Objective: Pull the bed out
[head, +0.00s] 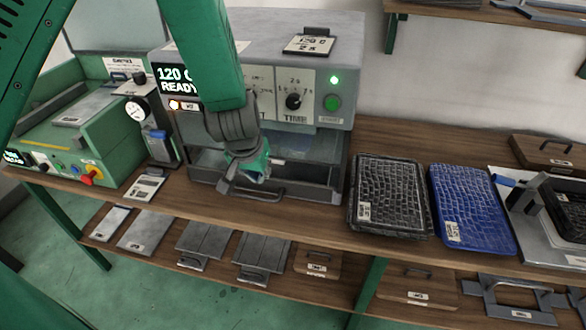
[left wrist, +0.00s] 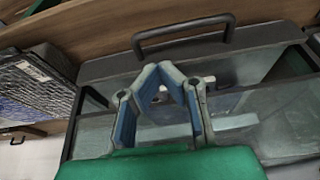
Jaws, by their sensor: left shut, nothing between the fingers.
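The grey press (head: 270,70) stands on the wooden bench with its display reading 120 and READY. Its bed (head: 310,185) is a flat grey plate low in the opening, with a dark bar handle (head: 264,194) at its front. In the left wrist view the bed's front edge (left wrist: 280,48) and the handle (left wrist: 183,36) show clearly. My left gripper (head: 252,178) is in front of the opening, close to the handle. In the left wrist view its fingers (left wrist: 171,70) are shut and empty, with the tips short of the handle bar. My right gripper is not in view.
A black textured panel (head: 391,195) and a blue one (head: 471,205) lie right of the press. A green machine (head: 85,130) stands at the left. Flat plates (head: 205,240) and wooden boards (head: 417,283) lie on the lower shelf. The bench strip before the press is narrow.

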